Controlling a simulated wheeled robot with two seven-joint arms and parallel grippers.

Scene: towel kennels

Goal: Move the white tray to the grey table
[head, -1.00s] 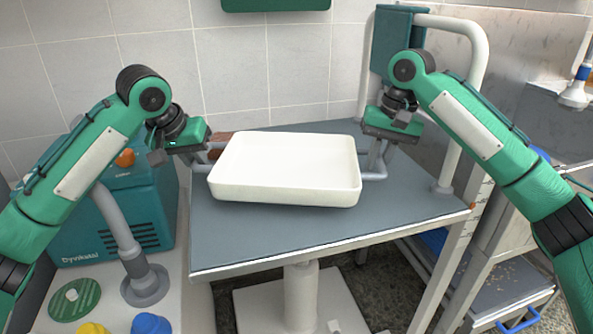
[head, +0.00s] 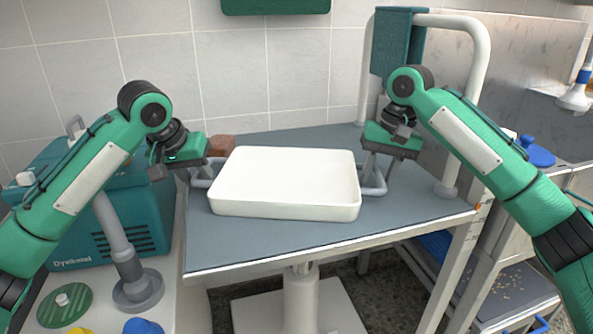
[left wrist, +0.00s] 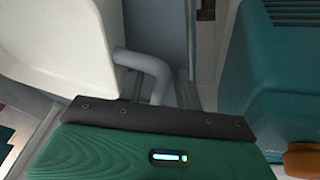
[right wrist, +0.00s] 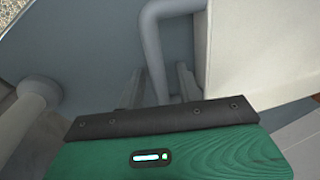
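The white tray (head: 285,208) lies level on the grey table (head: 300,243), near its middle. It has a grey bent handle at each short end. My left gripper (head: 200,172) is at the tray's left handle (left wrist: 150,68); its fingers (left wrist: 178,92) appear spread around the bar. My right gripper (head: 378,165) is at the right handle (right wrist: 152,50); its fingers (right wrist: 162,88) stand apart on either side of the bar with gaps showing. Both fingertips are partly hidden by the gripper bodies in the wrist views. The tray looks empty.
A reddish-brown block (head: 220,146) lies on the table behind the tray's left corner. A teal machine (head: 130,230) stands left of the table. A white tubular frame (head: 447,180) rises at the table's right side. The front strip of the table is clear.

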